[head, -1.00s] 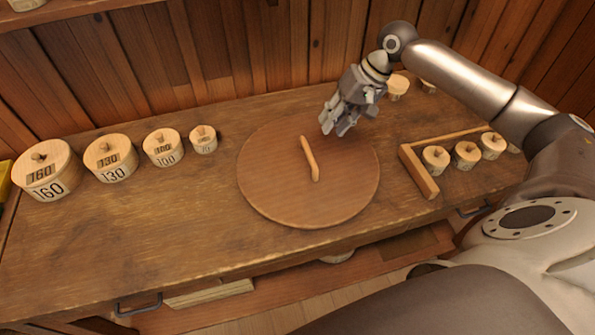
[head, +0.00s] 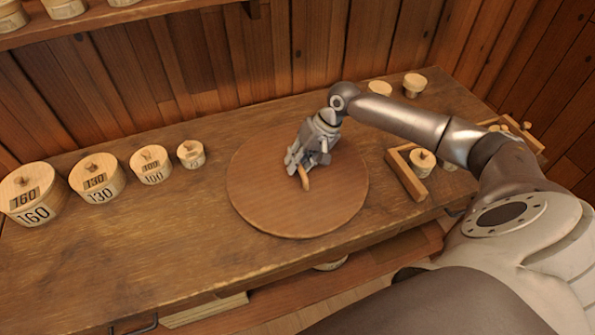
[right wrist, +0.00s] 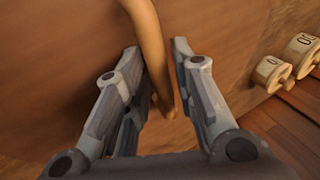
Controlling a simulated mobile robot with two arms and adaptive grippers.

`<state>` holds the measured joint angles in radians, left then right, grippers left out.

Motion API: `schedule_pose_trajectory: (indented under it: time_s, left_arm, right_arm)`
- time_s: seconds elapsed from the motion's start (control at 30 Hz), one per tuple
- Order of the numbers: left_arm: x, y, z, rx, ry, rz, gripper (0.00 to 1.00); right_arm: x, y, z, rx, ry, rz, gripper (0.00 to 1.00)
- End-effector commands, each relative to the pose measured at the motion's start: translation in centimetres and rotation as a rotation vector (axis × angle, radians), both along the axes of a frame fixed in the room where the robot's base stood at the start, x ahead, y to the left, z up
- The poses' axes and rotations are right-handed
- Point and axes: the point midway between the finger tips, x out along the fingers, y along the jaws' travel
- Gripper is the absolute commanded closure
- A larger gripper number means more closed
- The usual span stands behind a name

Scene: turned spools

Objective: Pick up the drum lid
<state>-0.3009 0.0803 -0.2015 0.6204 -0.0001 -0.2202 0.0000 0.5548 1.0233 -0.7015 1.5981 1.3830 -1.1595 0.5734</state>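The drum lid (head: 270,205) is a large round wooden disc with a raised bar handle (head: 305,181), lying flat on the workbench. My right gripper (head: 303,172) is over the lid at the handle, hiding the handle's far part. In the right wrist view the handle (right wrist: 155,60) runs between the two fingers of the right gripper (right wrist: 158,85). The fingers are apart, with a gap showing on the left side of the handle; the right finger is close to it, and I cannot tell if they touch. My left gripper is not in view.
Numbered lidded drums, including the 160 drum (head: 32,200) and the 130 drum (head: 97,180), stand left of the lid. A wooden corner frame (head: 405,175) with small lidded pots (head: 422,163) is to the right. The bench front left is clear.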

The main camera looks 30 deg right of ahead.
Motion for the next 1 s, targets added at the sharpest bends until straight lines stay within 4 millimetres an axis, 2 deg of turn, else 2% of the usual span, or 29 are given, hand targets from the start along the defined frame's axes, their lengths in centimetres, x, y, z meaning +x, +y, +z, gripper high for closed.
schedule_pose_trajectory:
  time_s: [0.3, 0.5, 1.0]
  left_arm:
    - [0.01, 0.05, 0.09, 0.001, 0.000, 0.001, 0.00]
    - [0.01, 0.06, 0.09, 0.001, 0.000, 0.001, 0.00]
    - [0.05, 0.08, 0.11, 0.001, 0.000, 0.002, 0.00]
  right_arm:
    - [0.15, 0.26, -0.65, 0.000, 0.000, 0.001, 0.75]
    - [0.15, 0.25, -0.62, 0.000, 0.000, 0.001, 1.00]
    - [0.32, 0.25, -0.34, 0.002, -0.006, -0.001, 1.00]
